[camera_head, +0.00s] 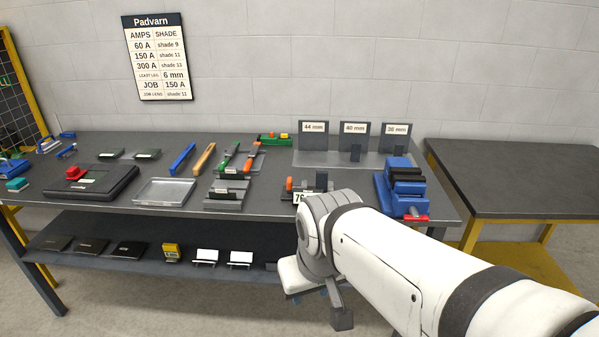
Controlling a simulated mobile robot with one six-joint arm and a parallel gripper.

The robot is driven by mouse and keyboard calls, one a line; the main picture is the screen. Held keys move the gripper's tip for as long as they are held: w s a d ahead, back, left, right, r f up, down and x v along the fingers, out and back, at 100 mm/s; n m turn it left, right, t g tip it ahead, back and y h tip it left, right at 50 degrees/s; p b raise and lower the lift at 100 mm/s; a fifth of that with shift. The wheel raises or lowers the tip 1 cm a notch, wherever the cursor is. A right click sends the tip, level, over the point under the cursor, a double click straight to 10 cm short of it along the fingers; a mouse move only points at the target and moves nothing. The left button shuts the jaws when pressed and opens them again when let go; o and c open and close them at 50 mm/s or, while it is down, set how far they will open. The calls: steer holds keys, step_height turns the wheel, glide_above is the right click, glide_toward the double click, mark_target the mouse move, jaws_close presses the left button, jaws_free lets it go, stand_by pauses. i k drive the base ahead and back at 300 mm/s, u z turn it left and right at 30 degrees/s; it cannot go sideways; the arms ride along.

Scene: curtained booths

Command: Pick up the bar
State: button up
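Several long, thin pieces lie on the dark workbench (330,205), and I cannot tell which one is the bar. A blue bar-like piece (182,158) and a tan one (204,157) lie side by side left of the bench's middle. Green pieces with orange parts (229,156) lie just right of them. My gripper (318,298) is at the lower middle, in front of the bench's front edge and apart from these pieces. My wrist hides most of it, so its opening does not show. My arm covers part of the bench's front right.
A clear tray (165,191) and a black case (92,182) are on the left. Labelled stands (354,133) are at the back. A blue vise-like device (401,185) is right. A lower shelf (100,262) holds small items. Another table (520,180) has a bare top.

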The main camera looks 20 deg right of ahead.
mark_target(321, 177)
steer(key=z, duration=0.15)
steer(key=i, duration=1)
steer(key=z, duration=0.05)
